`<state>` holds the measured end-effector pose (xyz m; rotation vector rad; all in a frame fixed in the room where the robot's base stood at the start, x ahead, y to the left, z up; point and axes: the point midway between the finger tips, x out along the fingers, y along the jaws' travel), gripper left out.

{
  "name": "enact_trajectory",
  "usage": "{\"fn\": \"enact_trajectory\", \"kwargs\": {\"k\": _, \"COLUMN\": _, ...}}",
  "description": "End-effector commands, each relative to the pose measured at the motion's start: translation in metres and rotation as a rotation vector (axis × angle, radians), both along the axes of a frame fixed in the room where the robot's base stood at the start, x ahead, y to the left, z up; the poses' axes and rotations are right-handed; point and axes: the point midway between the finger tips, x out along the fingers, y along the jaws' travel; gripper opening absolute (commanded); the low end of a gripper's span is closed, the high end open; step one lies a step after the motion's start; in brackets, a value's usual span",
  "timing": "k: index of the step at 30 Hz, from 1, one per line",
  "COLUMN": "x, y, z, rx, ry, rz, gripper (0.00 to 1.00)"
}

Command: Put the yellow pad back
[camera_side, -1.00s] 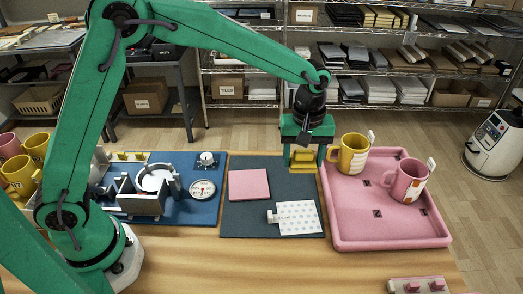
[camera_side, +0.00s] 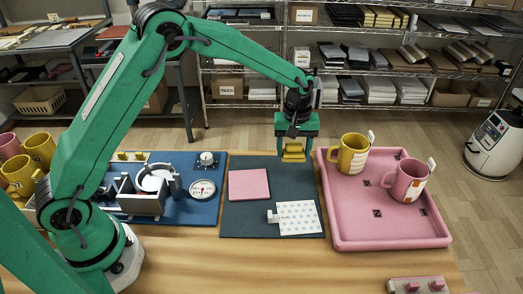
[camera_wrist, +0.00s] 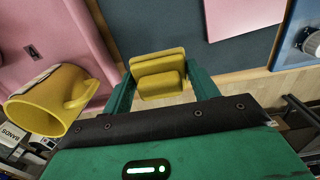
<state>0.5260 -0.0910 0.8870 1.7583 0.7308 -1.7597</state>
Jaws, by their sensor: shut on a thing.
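My gripper (camera_side: 294,148) is shut on the yellow pad (camera_side: 293,156) and holds it above the back right part of the dark mat (camera_side: 240,215). In the wrist view the yellow pad (camera_wrist: 158,70) sits between the two green fingers of my gripper (camera_wrist: 163,88). A pink pad (camera_side: 249,184) lies flat on the mat, left of the held pad. A white dotted card with a small handle (camera_side: 298,218) lies at the mat's front right.
A pink tray (camera_side: 385,230) at the right bears a yellow mug (camera_side: 349,155) and a pink mug (camera_side: 407,181). The yellow mug stands close to my gripper. A blue press board (camera_side: 205,215) with a gauge lies left. Several mugs stand at far left.

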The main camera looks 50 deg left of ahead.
Motion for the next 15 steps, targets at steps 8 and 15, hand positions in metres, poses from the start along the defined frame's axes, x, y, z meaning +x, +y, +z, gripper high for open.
{"fn": "enact_trajectory", "kwargs": {"k": 8, "x": 0.007, "y": 0.009, "z": -0.007, "rx": -0.001, "ry": -0.001, "rz": -0.001, "gripper": 0.38}}
{"fn": "enact_trajectory", "kwargs": {"k": 15, "x": 0.007, "y": 0.008, "z": -0.017, "rx": 0.000, "ry": 0.000, "rz": -0.001, "gripper": 0.38}}
